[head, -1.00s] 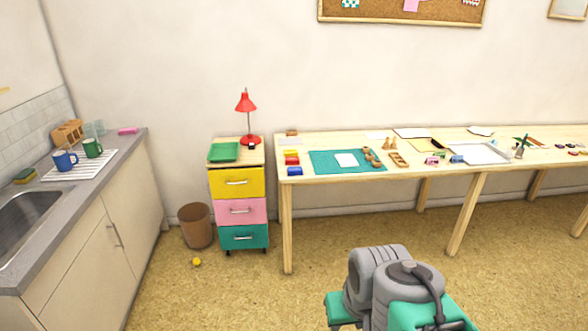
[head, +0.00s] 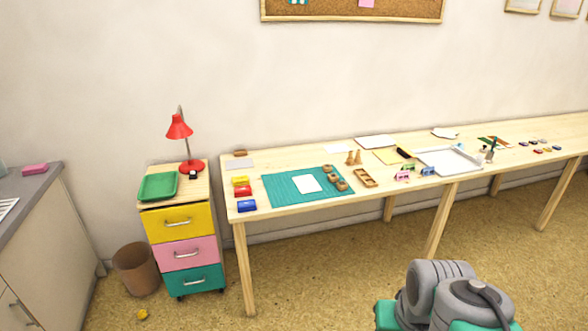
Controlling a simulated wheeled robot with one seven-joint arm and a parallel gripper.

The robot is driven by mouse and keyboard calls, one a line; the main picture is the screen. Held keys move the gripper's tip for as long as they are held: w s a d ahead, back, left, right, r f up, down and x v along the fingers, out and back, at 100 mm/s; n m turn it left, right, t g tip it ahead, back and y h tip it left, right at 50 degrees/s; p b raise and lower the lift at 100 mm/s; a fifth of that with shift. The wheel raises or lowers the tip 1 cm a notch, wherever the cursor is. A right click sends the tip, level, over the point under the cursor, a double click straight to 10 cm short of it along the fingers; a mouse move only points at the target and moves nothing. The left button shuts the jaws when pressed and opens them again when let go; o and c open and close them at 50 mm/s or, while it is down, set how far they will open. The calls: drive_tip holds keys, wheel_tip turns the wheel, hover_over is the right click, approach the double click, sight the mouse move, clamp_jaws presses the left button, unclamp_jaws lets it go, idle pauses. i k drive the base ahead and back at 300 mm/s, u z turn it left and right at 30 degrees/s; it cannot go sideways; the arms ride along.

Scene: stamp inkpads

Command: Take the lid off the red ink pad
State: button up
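The red ink pad (head: 243,191) is a small red box at the left end of the long wooden table (head: 400,222) in the head view. It lies in a row between a yellow pad (head: 240,181) and a blue pad (head: 247,206). It looks closed, but it is too small to make out its lid. Parts of my grey and green arm show at the bottom right, well in front of the table. My gripper is not in view.
A drawer unit (head: 184,252) with a green tray (head: 158,186) and a red lamp (head: 179,128) stands left of the table. A bin (head: 135,270) and a small yellow thing (head: 143,314) are on the floor. A teal mat (head: 285,186) lies right of the pads. Floor before the table is open.

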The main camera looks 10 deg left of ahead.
sight(246, 189)
drive_tip(key=z, duration=0.05)
drive_tip(key=i, duration=1.45)
drive_tip(key=u, duration=0.85)
drive_tip(key=i, duration=0.9)
drive_tip(key=u, duration=1.4)
drive_tip(key=i, duration=0.4)
drive_tip(key=u, duration=0.25)
